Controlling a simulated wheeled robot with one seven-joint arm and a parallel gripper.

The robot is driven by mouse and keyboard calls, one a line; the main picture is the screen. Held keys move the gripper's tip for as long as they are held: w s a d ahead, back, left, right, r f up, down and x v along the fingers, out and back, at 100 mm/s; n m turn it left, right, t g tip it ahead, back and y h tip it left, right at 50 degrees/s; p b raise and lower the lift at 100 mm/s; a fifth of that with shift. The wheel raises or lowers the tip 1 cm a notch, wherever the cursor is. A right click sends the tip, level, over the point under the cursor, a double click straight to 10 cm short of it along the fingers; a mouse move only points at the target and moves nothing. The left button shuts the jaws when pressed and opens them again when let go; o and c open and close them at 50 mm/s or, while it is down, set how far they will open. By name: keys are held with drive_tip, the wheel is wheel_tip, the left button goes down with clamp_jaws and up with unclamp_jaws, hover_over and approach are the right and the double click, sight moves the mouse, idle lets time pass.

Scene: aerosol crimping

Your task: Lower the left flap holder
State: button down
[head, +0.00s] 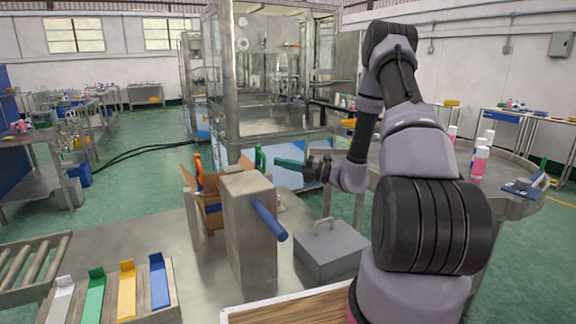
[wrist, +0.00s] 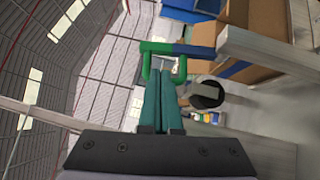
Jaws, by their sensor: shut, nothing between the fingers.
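Two flap holders show in the head view by the open cardboard box (head: 210,186): an orange one (head: 198,168) on the left and a green one (head: 260,159) on the right. I cannot tell which one the task calls left. My gripper (head: 279,161) has teal fingers, shut and empty, pointing left at the green holder from its right side. In the wrist view, the shut fingertips (wrist: 161,74) lie just below the crossbar of a green and blue bracket (wrist: 157,47), between its side arms. Whether they touch it is unclear. The box (wrist: 258,75) is at the upper right there.
A metal post (head: 248,228) with a blue rod (head: 268,220) stands in front of the box and hides part of it. A grey lidded case (head: 331,250) sits to its right. Coloured trays (head: 128,290) and a roller conveyor (head: 32,262) are at the lower left.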

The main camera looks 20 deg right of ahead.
sight(263, 169)
drive_tip(key=x, duration=0.5)
drive_tip(key=shift+w+a, duration=0.15)
drive_tip(key=shift+a, duration=0.1)
drive_tip(key=shift+r, duration=0.1)
